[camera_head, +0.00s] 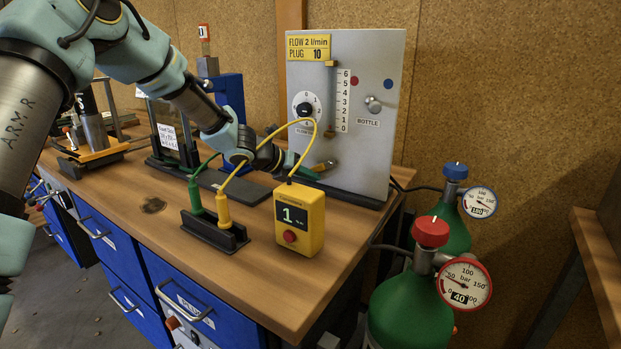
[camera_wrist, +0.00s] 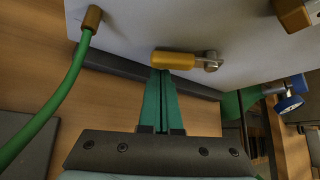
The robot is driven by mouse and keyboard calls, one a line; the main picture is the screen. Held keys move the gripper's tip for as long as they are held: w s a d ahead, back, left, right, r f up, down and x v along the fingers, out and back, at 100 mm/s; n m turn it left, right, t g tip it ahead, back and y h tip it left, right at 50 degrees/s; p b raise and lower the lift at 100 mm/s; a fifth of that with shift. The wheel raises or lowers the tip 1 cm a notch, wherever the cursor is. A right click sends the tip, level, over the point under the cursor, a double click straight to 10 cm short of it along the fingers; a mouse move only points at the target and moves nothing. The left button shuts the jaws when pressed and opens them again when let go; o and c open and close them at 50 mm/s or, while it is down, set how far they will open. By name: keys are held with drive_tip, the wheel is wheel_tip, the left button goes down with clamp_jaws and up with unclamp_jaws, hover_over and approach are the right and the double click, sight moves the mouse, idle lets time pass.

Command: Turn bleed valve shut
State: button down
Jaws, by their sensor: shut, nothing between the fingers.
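A lever valve with a yellow handle (camera_wrist: 175,59) and a silver pivot (camera_wrist: 211,60) sits low on the grey panel in the wrist view. No label on it is readable, so I cannot confirm it is the bleed valve. The handle also shows in the head view (camera_head: 326,165), partly behind my gripper. My gripper (camera_wrist: 161,74) is shut and empty, its teal fingers together. Its tips are right at the handle's lower side in the wrist view; I cannot tell whether they touch. In the head view my gripper (camera_head: 309,173) reaches to the panel's lower left.
The upright panel (camera_head: 370,60) has a dial (camera_head: 305,108), a flow scale (camera_head: 341,100) and a bottle knob (camera_head: 373,105). A yellow meter (camera_head: 300,218) reading 1 and a black stand (camera_head: 214,232) are in front. A green hose (camera_wrist: 62,98) runs left of my fingers. Gas bottles (camera_head: 410,310) stand right.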

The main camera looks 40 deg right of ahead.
sight(313, 168)
drive_tip(key=shift+w+r+m+t+b, duration=0.2)
drive_tip(key=shift+m+t+b, duration=0.1)
drive_tip(key=shift+t+b, duration=0.3)
drive_tip(key=shift+r+m+t+y+b, duration=0.3)
drive_tip(key=shift+r+m+t+b, duration=0.1)
drive_tip(key=shift+b, duration=0.15)
drive_tip(key=shift+w+a+r+p, duration=0.1)
drive_tip(key=shift+w+r+p, duration=0.25)
drive_tip(key=shift+r+p, duration=0.25)
drive_tip(key=shift+r, duration=0.25)
